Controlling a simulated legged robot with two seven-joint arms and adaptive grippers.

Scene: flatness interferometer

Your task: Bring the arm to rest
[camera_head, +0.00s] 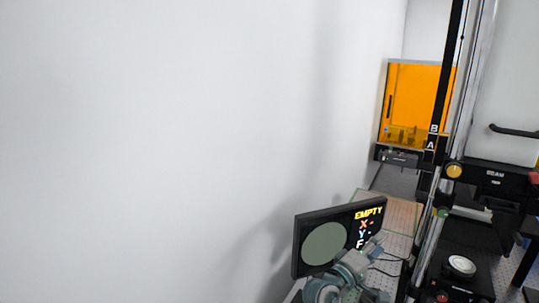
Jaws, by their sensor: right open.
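My right gripper (368,262) shows at the bottom of the head view, grey-green, in front of the lower right part of a black monitor (298,250). It is open and I see nothing held in it. The arm behind it is cut off by the bottom edge of the picture. Whether the gripper touches the monitor cannot be told from this angle. My left gripper is not in view.
The monitor reads "EMPTY" above X and Y lines. To the right stand a tall metal post (456,140), a black "BEAM" box (495,182) and a black stage with a round white part (461,266). An orange-windowed enclosure (415,98) is behind. White wall (160,140) fills the left.

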